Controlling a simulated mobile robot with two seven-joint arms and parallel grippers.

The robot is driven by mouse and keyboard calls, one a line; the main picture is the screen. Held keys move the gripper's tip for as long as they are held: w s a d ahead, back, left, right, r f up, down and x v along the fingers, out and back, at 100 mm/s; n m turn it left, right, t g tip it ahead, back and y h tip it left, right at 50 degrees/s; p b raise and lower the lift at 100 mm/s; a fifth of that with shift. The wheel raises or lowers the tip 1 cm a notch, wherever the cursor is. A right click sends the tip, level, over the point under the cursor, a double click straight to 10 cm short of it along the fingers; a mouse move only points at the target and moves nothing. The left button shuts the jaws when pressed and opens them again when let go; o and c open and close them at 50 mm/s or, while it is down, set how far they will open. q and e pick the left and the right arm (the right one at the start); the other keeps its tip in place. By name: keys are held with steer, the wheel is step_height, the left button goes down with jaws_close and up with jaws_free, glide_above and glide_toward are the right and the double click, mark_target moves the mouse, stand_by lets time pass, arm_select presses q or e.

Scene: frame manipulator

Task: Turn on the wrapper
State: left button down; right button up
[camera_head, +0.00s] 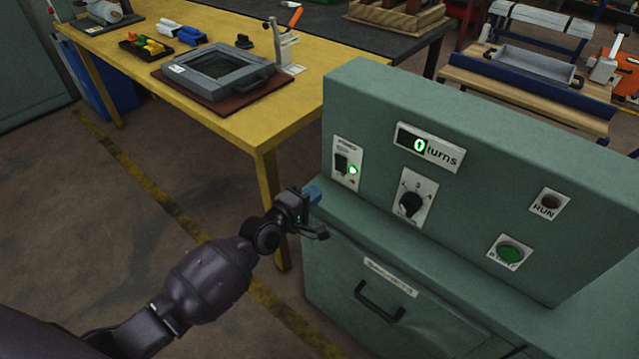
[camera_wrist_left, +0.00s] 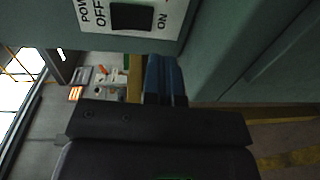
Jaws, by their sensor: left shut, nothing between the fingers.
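The wrapper's green control cabinet (camera_head: 480,150) fills the right of the head view. On its face are a power switch (camera_head: 341,164) with a lit green light beside it, a display (camera_head: 428,148) reading a green 0 by the word "turns", a black knob (camera_head: 411,204), a RUN lamp (camera_head: 549,203) that looks dark and a green start button (camera_head: 510,252). My left gripper (camera_head: 313,194) is shut and empty, below and left of the switch, apart from it. In the left wrist view the blue fingertips (camera_wrist_left: 163,75) are below the switch (camera_wrist_left: 131,16) with its OFF and ON labels. My right gripper is not in view.
A yellow table (camera_head: 290,100) with a grey framed tray (camera_head: 215,72) stands behind left. A drawer handle (camera_head: 379,300) sticks out below the cabinet's ledge. A bench with blue edges (camera_head: 525,80) stands behind the cabinet. The floor at left is clear.

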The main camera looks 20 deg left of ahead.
arm_select(q)
steer(key=v, duration=0.6)
steer(key=shift+s+f, duration=0.2)
steer(key=shift+f, duration=0.45)
steer(key=s+a+f+m+g+y+p, duration=0.1)
steer(key=s+m, duration=0.6)
steer(key=s, duration=0.7)
steer(key=s+a+f+m+g+y+p, duration=0.1)
steer(key=s+a+m+g+y+p, duration=0.2)
steer(key=s+m, duration=0.5)
steer(key=s+g+y+p, duration=0.1)
steer(key=s, duration=0.4)
steer(key=shift+s+a+f+y, duration=0.25)
steer(key=shift+s+a+y, duration=0.15)
